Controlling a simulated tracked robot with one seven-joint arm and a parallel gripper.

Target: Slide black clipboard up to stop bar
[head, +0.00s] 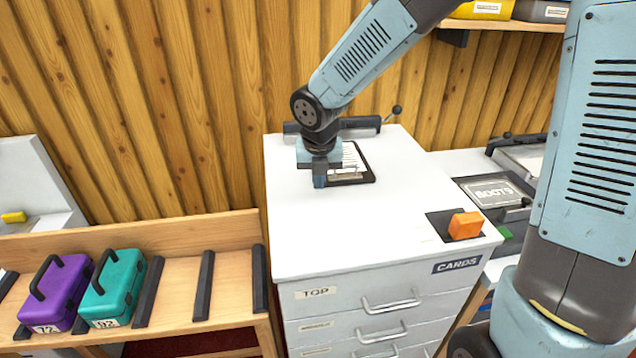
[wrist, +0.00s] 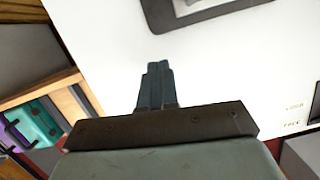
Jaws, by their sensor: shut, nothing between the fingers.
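The black clipboard (head: 367,177) lies on the white cabinet top, with a white sheet on it; my gripper and wrist hide its left part. Its dark edge also shows at the top of the wrist view (wrist: 215,14). The dark stop bar (head: 360,123) runs along the back of the cabinet top, partly hidden by my arm. In the head view the clipboard looks close to it, but I cannot tell whether they touch. My gripper (head: 320,184) is shut and empty, pointing down at the clipboard's front left. Its closed fingers also show in the wrist view (wrist: 157,82).
An orange block (head: 465,225) sits on a dark patch at the cabinet's front right. A wooden rack (head: 183,290) with purple (head: 58,290) and teal (head: 113,287) boxes stands left. The cabinet top's middle is clear.

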